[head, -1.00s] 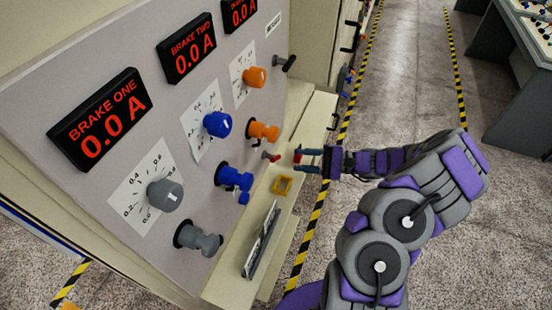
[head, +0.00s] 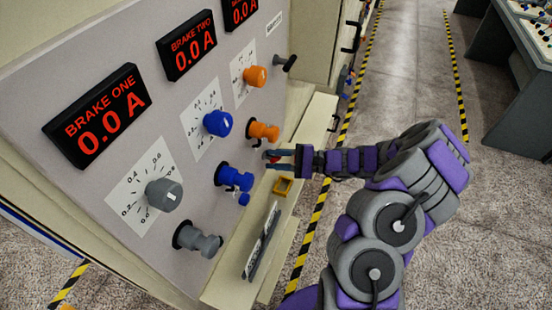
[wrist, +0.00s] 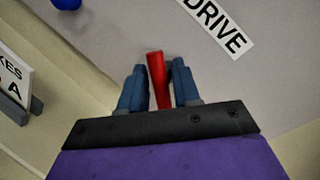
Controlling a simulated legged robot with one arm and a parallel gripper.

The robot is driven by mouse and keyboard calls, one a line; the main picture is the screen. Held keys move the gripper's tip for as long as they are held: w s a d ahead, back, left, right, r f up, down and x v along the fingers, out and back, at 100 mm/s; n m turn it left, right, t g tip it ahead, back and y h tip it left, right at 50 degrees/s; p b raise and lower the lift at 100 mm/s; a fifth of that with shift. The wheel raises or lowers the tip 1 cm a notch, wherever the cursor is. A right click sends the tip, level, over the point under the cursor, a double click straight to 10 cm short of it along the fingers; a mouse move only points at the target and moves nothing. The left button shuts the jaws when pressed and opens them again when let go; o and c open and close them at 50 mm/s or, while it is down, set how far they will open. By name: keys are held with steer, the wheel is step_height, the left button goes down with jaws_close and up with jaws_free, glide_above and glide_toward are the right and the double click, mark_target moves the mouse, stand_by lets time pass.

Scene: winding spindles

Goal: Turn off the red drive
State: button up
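The red drive handle (wrist: 157,78) stands out from the grey panel in the wrist view, between the two blue-grey fingers of my gripper (wrist: 155,85). A gap shows at the left finger; the right finger is very close to the handle, and I cannot tell if it touches. In the head view my gripper (head: 278,161) is at the panel's lower right edge, with only a bit of the red handle (head: 272,154) showing. The fingers are apart. A white label reading DRIVE (wrist: 219,25) is on the panel beside the handle.
Grey, blue and orange knobs (head: 254,76) and plugs fill the panel to the left. Brake displays (head: 97,115) read 0.0 A. Open floor lies right.

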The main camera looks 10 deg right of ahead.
jaws_close()
steer(key=shift+n+b, duration=0.3)
steer(key=shift+b, duration=0.2)
steer(key=n+h+b, duration=0.1)
steer(key=n+b, duration=0.2)
steer(key=shift+f+b, duration=0.2)
steer(key=shift+b, duration=0.2)
steer(key=n+h+b, duration=0.1)
steer(key=n+b, duration=0.2)
steer(key=b, duration=0.1)
steer(key=shift+s, duration=0.1)
steer(key=shift+o, duration=1.1)
jaws_free()
